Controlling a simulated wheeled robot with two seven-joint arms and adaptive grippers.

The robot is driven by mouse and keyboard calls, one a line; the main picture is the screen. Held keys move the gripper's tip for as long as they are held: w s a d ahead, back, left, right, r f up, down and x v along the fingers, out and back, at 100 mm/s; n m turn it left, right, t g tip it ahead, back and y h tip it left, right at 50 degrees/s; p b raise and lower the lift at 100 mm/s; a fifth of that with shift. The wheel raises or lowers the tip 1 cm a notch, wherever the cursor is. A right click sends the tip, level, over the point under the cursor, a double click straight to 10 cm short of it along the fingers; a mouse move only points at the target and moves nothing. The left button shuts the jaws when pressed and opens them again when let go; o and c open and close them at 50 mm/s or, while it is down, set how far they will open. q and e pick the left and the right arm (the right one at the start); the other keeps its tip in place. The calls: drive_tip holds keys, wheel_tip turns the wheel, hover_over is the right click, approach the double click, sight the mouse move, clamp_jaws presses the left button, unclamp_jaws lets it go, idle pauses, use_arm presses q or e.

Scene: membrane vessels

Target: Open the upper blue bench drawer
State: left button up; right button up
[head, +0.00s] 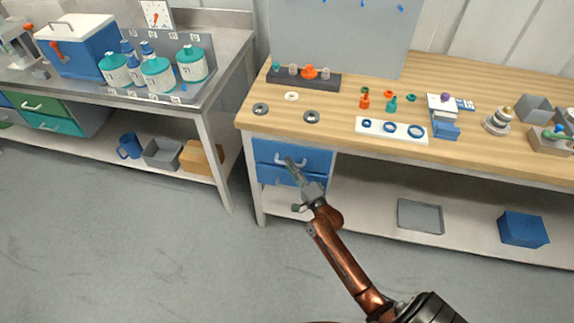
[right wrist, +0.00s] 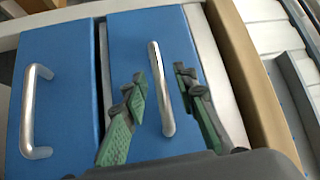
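The upper blue bench drawer (head: 318,158) is under the left end of the wooden bench, with the lower blue drawer (head: 266,175) below it. Both look shut. In the right wrist view the picture is turned, so the upper drawer (right wrist: 125,40) is the right-hand blue panel and the lower drawer (right wrist: 62,110) the left-hand one. My right gripper (head: 291,166) is in front of the drawers. In the wrist view its green-padded fingers (right wrist: 162,88) are open, one on each side of the upper drawer's silver bar handle (right wrist: 156,62). I cannot tell whether they touch it. My left gripper is not in view.
The wooden bench top (head: 340,105) overhangs the drawers and holds rings, small fittings and a white tray strip. A grey tray (head: 421,216) and a blue bin (head: 523,230) are on the lower shelf to the right. The grey floor before the drawers is clear.

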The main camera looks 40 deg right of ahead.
drive_tip(key=shift+w, duration=0.55)
clamp_jaws()
drive_tip(key=shift+s, duration=0.1)
